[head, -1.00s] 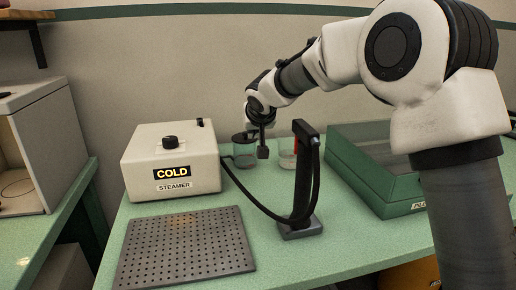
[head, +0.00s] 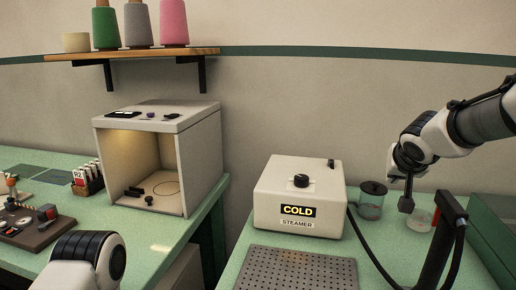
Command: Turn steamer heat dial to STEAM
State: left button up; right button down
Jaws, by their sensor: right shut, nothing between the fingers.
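The steamer (head: 272,203) is a cream box on the green table, right of the middle in the head view. Its black heat dial (head: 301,181) sits on the top, and the display on its front reads COLD. My right gripper (head: 406,205) points down to the right of the steamer, apart from the dial, shut and empty. It is by a lidded glass jar and a shallow glass dish. Part of my left arm shows at the bottom left, but its gripper is out of the frame.
The black steam wand stand (head: 443,240) with its hose is at the right. A perforated plate (head: 297,269) lies before the steamer. A glass jar (head: 370,203) stands beside it. An open light box (head: 205,150) is on the left table, and a gap separates the tables.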

aim_at(301, 181)
jog(key=k+j, duration=0.2)
jog(key=k, duration=0.3)
jog(key=k+j, duration=0.2)
jog(key=k, duration=0.25)
